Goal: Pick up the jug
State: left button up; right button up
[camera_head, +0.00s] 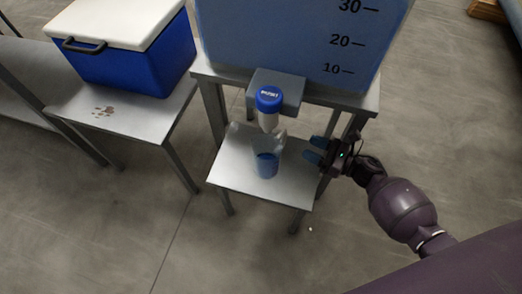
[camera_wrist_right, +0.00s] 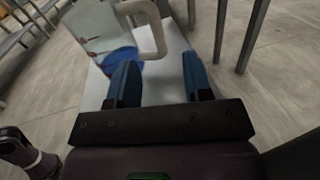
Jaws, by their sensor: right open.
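The clear jug (camera_head: 266,164) stands upright on the low metal shelf, under the blue-capped nozzle, with blue in its lower part. In the right wrist view the jug (camera_wrist_right: 98,28) is at the upper left, and its pale handle (camera_wrist_right: 157,38) juts toward the space ahead of my fingers. My right gripper (camera_head: 315,149) is open and empty, to the right of the jug and apart from it. In the right wrist view the two blue fingers of the gripper (camera_wrist_right: 160,82) are spread over the shelf, short of the handle. My left gripper is not in view.
The nozzle with its blue cap (camera_head: 268,99) hangs over the jug from a grey block below a large blue graduated tank (camera_head: 290,40). The low shelf (camera_head: 232,166) sits between metal legs. A blue cooler (camera_head: 135,60) stands on a stained table (camera_head: 125,118) at the left.

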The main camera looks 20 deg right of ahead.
aim_at(272, 152)
jog(key=shift+w+a+n, duration=0.3)
jog(key=shift+w+n, duration=0.1)
jog(key=x, duration=0.6)
jog(key=b+x, duration=0.1)
jog(key=x, duration=0.3)
jog(key=shift+s+a, duration=0.2)
jog(key=shift+a, duration=0.1)
jog(key=shift+r, duration=0.1)
grip_shut()
